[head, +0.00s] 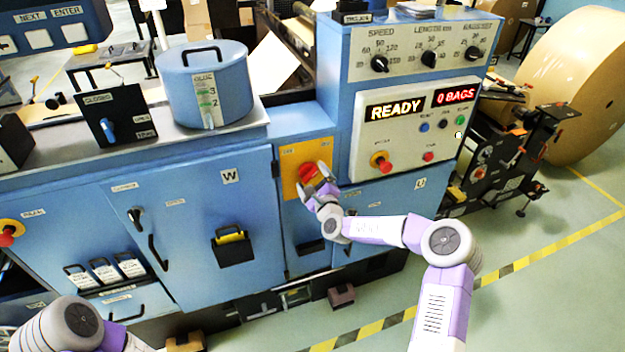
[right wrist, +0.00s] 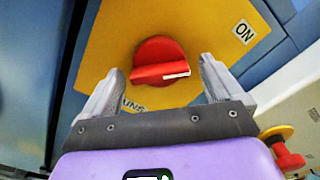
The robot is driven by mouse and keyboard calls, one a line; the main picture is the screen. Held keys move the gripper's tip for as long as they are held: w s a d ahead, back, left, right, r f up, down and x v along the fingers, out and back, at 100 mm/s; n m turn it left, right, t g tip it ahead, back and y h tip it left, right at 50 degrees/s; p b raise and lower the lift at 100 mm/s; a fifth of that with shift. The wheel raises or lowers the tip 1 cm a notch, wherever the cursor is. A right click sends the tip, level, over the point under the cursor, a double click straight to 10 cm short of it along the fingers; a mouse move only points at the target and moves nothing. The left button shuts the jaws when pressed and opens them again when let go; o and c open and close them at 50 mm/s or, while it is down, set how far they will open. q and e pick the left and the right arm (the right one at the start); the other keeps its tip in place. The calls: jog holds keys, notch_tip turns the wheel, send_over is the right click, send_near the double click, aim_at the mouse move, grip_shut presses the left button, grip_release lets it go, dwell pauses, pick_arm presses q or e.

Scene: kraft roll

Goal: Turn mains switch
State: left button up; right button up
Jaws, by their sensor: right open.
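The mains switch is a red rotary knob (right wrist: 160,62) on a yellow plate (right wrist: 100,72). Its red handle bar with a white mark lies roughly level in the right wrist view, the mark toward the right. An "ON" label (right wrist: 243,31) sits up and right of it. In the head view the knob (head: 307,171) shows on the yellow plate (head: 291,158). My right gripper (right wrist: 158,78) is open, its fingers on either side of the knob's lower part; I cannot tell whether they touch it. My left arm shows at the lower left, its gripper out of view.
A blue glue pot (head: 205,85) stands on the machine. A large paper roll (head: 575,90) is at right. Striped floor tape (head: 520,262) runs in front.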

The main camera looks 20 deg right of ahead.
jog(key=c, duration=1)
jog(key=shift+f+n+b, duration=0.15)
jog(key=shift+n+b, duration=0.85)
jog(key=shift+b, duration=0.25)
jog(key=shift+c, duration=0.2)
jog(key=n+b, duration=1)
jog(key=n, duration=0.1)
jog(key=shift+n+b, duration=0.3)
jog(key=shift+b, duration=0.05)
jog(key=n+b, duration=0.2)
jog(key=n, duration=0.2)
jog(key=shift+n+b, duration=0.3)
jog(key=o, duration=1)
jog(key=shift+o, duration=0.2)
jog(key=shift+r, duration=0.2)
